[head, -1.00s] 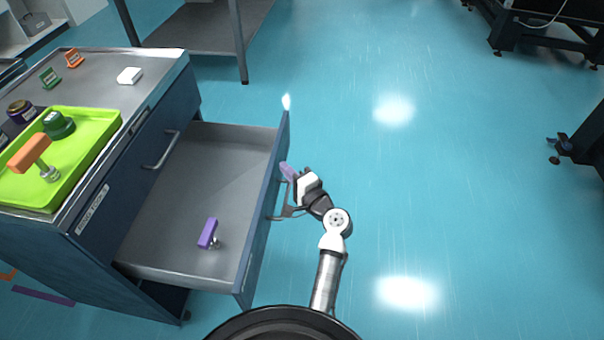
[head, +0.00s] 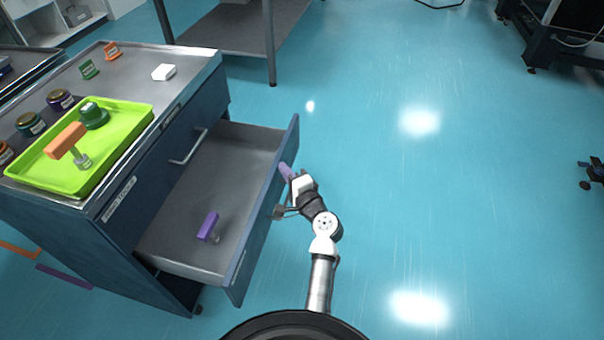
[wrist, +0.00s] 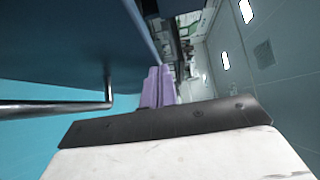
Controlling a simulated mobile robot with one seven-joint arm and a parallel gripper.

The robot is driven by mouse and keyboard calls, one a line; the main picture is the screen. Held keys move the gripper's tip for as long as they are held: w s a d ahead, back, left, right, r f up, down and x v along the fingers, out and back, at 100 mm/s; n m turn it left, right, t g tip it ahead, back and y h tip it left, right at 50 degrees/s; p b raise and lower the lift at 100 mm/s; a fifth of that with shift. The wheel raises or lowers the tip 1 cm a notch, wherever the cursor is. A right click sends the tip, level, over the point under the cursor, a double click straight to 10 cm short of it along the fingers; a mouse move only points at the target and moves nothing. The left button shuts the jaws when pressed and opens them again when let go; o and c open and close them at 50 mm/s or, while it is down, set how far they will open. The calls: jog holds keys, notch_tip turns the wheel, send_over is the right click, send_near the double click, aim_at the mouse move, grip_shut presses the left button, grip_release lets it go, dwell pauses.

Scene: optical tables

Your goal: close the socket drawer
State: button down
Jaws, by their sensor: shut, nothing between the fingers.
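The open drawer (head: 262,215) sticks out of the blue cabinet, below a shut upper drawer (head: 150,170). A purple-handled tool (head: 208,226) lies in its grey tray. My gripper (head: 286,171) is at the outer face of the drawer front, near its top edge; its purple fingers are together and empty. In the wrist view the shut fingers (wrist: 158,88) lie close along the blue drawer front (wrist: 60,45); I cannot tell whether they touch it. The drawer's metal bar handle (wrist: 55,107) is left of the fingers and not gripped.
The cabinet top (head: 135,80) holds a lime tray (head: 115,150) with an orange-handled tool (head: 66,140), jars and small blocks. A grey shelf table (head: 235,30) stands behind.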

jog(key=w+a+p, duration=0.1)
jog(key=w+a, duration=0.2)
jog(key=a, duration=0.6)
jog(key=w+a+p, duration=0.2)
jog(key=w+a, duration=0.1)
jog(key=a, duration=0.7)
jog(key=shift+w+a, duration=0.2)
jog(key=shift+a, duration=0.1)
